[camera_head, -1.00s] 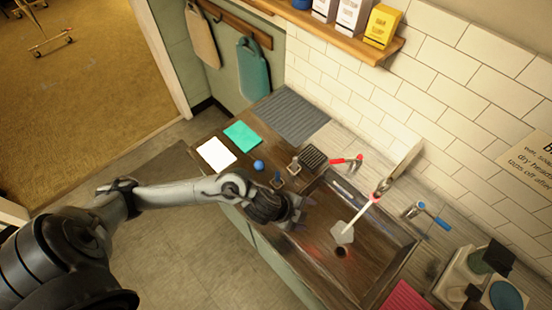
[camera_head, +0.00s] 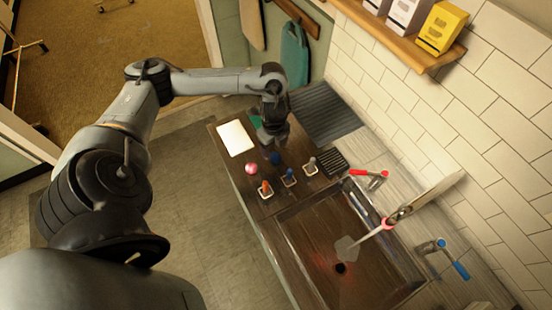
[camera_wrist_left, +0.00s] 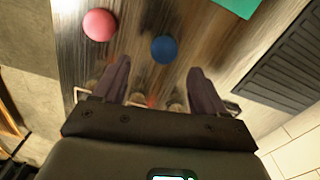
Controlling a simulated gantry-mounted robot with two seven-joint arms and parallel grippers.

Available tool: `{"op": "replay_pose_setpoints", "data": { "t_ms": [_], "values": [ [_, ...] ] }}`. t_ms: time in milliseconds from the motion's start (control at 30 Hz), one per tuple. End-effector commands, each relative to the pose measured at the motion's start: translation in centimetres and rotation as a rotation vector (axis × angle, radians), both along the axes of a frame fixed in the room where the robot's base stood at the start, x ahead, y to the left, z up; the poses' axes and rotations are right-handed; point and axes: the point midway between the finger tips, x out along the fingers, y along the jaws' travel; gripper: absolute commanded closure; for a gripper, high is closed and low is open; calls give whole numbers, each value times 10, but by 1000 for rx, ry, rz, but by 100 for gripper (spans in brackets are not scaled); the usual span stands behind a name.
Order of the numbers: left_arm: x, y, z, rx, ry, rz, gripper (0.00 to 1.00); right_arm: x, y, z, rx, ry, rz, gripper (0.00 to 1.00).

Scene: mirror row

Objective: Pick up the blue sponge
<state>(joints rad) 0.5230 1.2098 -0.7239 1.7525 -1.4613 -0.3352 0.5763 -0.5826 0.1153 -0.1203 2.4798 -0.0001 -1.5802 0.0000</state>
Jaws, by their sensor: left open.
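The blue sponge is a small round blue thing (camera_head: 275,158) on the dark wooden counter, and it also shows in the left wrist view (camera_wrist_left: 164,49). My left gripper (camera_head: 272,138) hangs over the counter close to it, on its far side in the head view. In the left wrist view the two fingers (camera_wrist_left: 159,66) are spread apart with nothing between them, and the blue sponge lies just beyond the tips. I cannot tell the exact height of the fingers above it. My right gripper is not in view.
A pink ball (camera_head: 251,168) sits close beside the blue sponge. Small stands with orange (camera_head: 265,188), blue (camera_head: 288,177) and grey (camera_head: 310,166) tops are nearby. A white sheet (camera_head: 235,137), green cloth (camera_wrist_left: 238,6) and ribbed dark mat (camera_head: 324,112) lie around; the sink (camera_head: 330,225) is rightward.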

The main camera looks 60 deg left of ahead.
Motion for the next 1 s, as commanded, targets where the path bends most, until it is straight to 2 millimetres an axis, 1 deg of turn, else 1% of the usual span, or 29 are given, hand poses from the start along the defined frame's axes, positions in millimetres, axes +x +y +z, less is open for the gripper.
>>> {"op": "replay_pose_setpoints", "data": {
  "t_ms": [33,267,633,767,967,1000],
  "values": [
    [0,0,-6,0,1,1,28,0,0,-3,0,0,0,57],
    [1,-1,-15,-1,0,0,28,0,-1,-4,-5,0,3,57],
    [5,-3,-57,0,0,1,28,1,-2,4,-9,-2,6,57],
    [5,-3,-62,1,-1,0,28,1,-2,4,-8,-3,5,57],
    [6,-3,-62,1,-2,-1,28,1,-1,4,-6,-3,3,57],
    [6,-3,-62,1,-2,-1,34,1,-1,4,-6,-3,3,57]
  ]
}}
